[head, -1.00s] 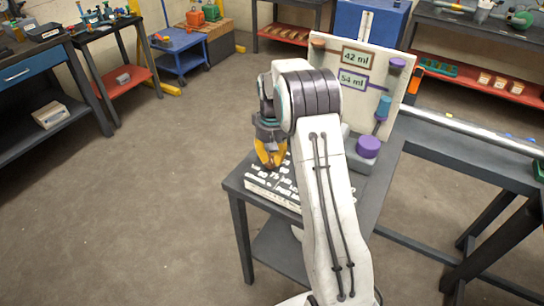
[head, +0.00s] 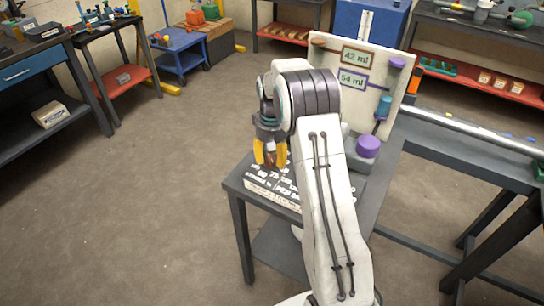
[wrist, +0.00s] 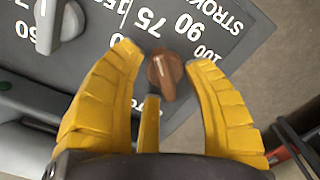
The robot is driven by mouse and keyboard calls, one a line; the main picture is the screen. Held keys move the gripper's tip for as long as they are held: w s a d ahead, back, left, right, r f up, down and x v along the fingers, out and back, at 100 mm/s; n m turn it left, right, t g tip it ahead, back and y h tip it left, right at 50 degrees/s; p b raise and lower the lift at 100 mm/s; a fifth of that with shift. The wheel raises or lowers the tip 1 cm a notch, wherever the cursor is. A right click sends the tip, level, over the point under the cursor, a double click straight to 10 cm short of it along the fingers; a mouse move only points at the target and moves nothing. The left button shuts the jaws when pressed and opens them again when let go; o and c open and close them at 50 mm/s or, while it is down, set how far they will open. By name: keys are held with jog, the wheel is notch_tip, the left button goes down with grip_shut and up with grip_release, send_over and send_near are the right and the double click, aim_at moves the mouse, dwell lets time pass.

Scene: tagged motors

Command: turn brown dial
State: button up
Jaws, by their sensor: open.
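The brown dial (wrist: 164,74) sits on a dark panel (wrist: 100,100) with white printed numbers and the word STROKE. In the wrist view it lies between the yellow fingertips of my gripper (wrist: 165,60), with a gap on the right side and a narrower one on the left. The fingers are spread and not closed on it. In the head view my gripper (head: 270,164) points down over the panel (head: 275,195) on the small table. A bit of brown shows between the fingers there.
A grey knob (wrist: 62,24) stands on the panel left of the brown dial. In the head view an upright white board (head: 340,58) with "42 ml" and "54 ml" labels and a purple knob (head: 368,146) stand behind my arm. Open floor (head: 150,210) lies to the left.

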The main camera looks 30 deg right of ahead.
jog(key=shift+r, duration=0.1)
notch_tip(320, 180, up, 12)
dwell(0.7)
dwell(0.5)
